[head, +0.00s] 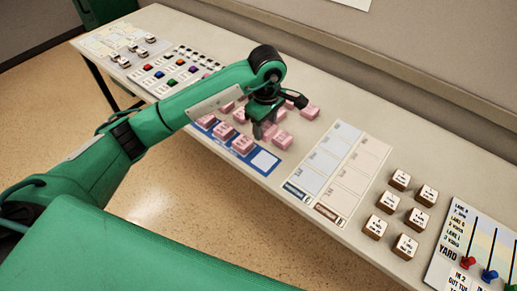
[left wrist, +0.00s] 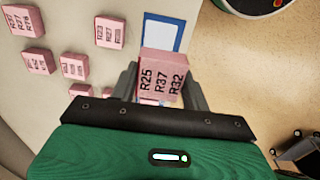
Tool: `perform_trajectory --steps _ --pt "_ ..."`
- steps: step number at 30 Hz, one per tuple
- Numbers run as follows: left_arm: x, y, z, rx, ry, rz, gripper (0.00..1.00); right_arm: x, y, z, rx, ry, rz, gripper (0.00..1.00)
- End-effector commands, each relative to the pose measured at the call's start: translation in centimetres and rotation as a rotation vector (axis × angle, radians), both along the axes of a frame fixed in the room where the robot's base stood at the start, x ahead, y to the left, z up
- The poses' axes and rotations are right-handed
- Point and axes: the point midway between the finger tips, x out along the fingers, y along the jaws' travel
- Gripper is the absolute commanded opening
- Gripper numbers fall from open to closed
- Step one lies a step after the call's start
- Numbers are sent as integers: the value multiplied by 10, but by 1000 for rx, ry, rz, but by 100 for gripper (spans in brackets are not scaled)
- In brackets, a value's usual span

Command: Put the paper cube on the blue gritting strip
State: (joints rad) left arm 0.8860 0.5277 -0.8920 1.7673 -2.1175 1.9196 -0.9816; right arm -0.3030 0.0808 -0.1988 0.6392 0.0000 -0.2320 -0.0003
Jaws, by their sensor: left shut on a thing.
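My left gripper (head: 264,132) is shut on a pink paper cube (left wrist: 162,78) printed R25, R37, R32. In the left wrist view the cube sits between the fingers (left wrist: 162,88), its printed face showing. In the head view the gripper is over the table, just behind the blue gritting strip (head: 262,172). The strip lies along the table's front edge and bears pink cubes, including one (head: 242,145) beside a bare white square at its right end. The strip's bare end also shows in the left wrist view (left wrist: 148,36), just beyond the held cube. My right gripper is not in view.
Several other pink cubes (head: 309,111) stand behind the strip, close around the gripper. Right of it lie pale blue and brown-labelled strips (head: 325,165), empty. Several white-topped brown blocks (head: 387,202) and a yard board (head: 478,245) stand farther right.

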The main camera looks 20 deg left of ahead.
Motion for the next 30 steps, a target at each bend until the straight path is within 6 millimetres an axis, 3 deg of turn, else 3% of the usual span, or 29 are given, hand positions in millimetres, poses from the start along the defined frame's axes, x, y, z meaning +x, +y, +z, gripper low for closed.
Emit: perform_trajectory --steps 3,9,17,24,30 --pt "-1 -1 -31 -1 6 1 24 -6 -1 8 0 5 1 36" --pt "-1 0 -74 -1 4 1 24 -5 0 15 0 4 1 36" --pt "0 0 -95 -1 0 1 24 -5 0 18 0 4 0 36" --pt "-1 -1 -128 -1 3 0 24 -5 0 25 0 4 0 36" --pt "1 0 -132 0 -2 0 24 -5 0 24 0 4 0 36"
